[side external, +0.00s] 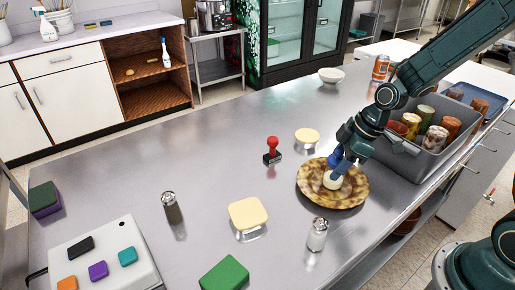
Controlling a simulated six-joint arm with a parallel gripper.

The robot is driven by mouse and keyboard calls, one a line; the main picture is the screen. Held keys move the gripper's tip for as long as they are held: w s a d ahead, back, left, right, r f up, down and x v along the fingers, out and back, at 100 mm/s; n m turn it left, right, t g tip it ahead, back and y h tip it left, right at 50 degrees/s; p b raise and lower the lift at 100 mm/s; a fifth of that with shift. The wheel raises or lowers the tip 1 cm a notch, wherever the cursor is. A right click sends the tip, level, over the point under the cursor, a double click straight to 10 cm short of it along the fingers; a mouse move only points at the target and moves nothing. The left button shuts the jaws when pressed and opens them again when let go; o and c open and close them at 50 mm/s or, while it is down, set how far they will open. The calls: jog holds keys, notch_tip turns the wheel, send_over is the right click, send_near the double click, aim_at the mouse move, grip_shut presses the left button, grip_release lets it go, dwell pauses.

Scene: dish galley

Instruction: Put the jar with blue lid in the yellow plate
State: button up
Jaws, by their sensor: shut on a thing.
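The mottled yellow-brown plate (349,196) lies on the steel table at the right of centre. My gripper (337,166) points down over it and is shut on the small jar (332,181). The jar's pale round body shows low over the middle of the plate, with blue (337,154) just above it at the jaws. My gripper hides part of the jar, and I cannot tell whether the jar touches the plate.
A grey bin (412,159) of several jars stands right of the plate. Pale yellow-lidded containers (248,213) (306,136) stand nearby.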

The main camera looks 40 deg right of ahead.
jog(key=shift+f, duration=0.1)
jog(key=o, duration=1.2)
jog(key=shift+v, duration=6.15)
jog(key=shift+a, duration=0.1)
